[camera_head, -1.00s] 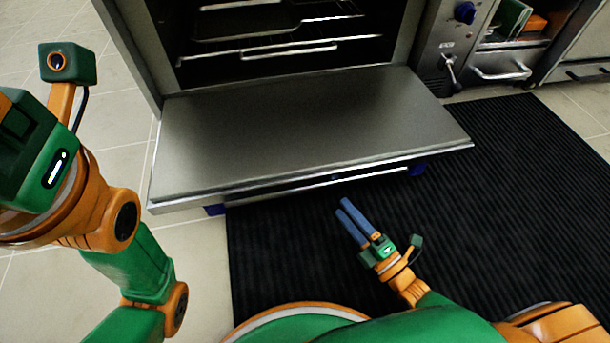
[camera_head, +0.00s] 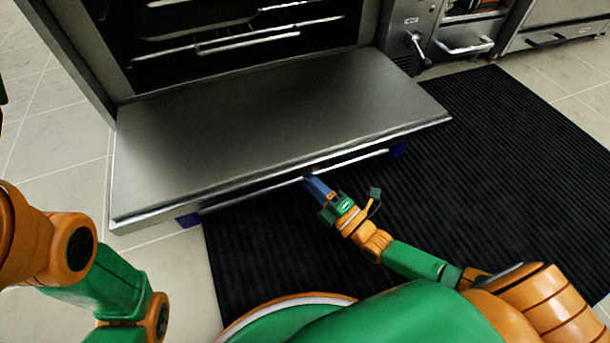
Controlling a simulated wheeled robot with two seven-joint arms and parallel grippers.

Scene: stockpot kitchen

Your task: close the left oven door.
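The left oven door (camera_head: 265,130) is a flat steel panel. It is folded down and lies roughly level in front of the dark oven opening. A thin bar handle (camera_head: 250,190) runs along its front edge, just below the panel. My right gripper (camera_head: 314,184) is at the middle of this front edge, with its blue fingers pointing at the handle. The fingertips meet the edge in the picture and are partly hidden, so I cannot tell whether they touch the handle or how far apart they are. My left gripper is out of view; only its arm shows at the left.
Wire racks (camera_head: 235,32) show inside the oven. A black ribbed mat (camera_head: 500,150) covers the floor in front and to the right. More steel units with a handle (camera_head: 465,46) stand at the back right. Pale floor tiles (camera_head: 55,130) are bare at the left.

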